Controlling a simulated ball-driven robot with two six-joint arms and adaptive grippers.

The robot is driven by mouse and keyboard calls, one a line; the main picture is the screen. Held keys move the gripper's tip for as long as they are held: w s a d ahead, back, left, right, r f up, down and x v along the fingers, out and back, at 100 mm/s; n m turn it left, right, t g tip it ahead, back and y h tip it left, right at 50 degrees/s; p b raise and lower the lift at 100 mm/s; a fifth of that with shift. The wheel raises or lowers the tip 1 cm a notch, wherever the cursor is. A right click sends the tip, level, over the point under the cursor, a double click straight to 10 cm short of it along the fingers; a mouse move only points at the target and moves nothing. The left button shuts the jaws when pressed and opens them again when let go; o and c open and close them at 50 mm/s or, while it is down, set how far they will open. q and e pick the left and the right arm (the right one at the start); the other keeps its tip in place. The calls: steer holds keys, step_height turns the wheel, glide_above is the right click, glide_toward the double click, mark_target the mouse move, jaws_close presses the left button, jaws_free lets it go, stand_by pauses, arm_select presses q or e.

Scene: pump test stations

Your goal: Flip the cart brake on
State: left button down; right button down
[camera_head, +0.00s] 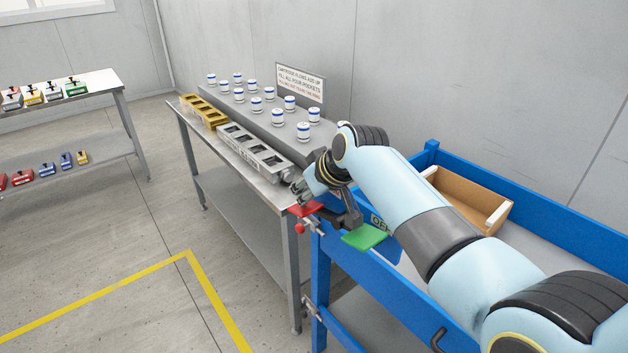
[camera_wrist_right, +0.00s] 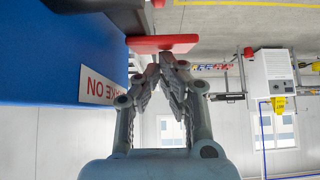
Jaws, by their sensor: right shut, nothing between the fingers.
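The blue cart (camera_head: 375,270) stands at the right in the head view. On its near left corner are a red plate (camera_head: 304,209), a green plate (camera_head: 364,237) with a partly hidden "OFF" label, and a dark lever (camera_head: 349,212) between them. My right gripper (camera_head: 298,190) is shut and empty, just above the red plate. In the right wrist view, the closed fingertips (camera_wrist_right: 168,62) are right by the red plate (camera_wrist_right: 163,43); I cannot tell whether they touch. A "BRAKE ON" label (camera_wrist_right: 97,87), partly cut off, is on the blue panel (camera_wrist_right: 60,55). My left gripper is not in view.
A grey bench (camera_head: 230,170) beside the cart carries a grey tray (camera_head: 252,152), a yellow tray (camera_head: 204,110) and several white-and-blue cartridges. A cardboard box (camera_head: 468,205) lies in the cart. A shelf table (camera_head: 70,98) stands far left. The floor between is clear.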

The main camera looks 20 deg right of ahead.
steer(key=shift+w+r+p, duration=0.1)
steer(key=shift+r+p, duration=0.3)
steer(key=shift+r, duration=0.05)
steer(key=r+p, duration=0.3)
steer(key=r, duration=0.1)
steer(key=shift+w+a+r, duration=0.1)
steer(key=shift+w, duration=0.2)
steer(key=v, duration=0.8)
steer(key=shift+w+r+b, duration=0.2)
steer(key=shift+r+b, duration=0.25)
steer(key=shift+r, duration=0.2)
steer(key=shift+s+a+f, duration=0.1)
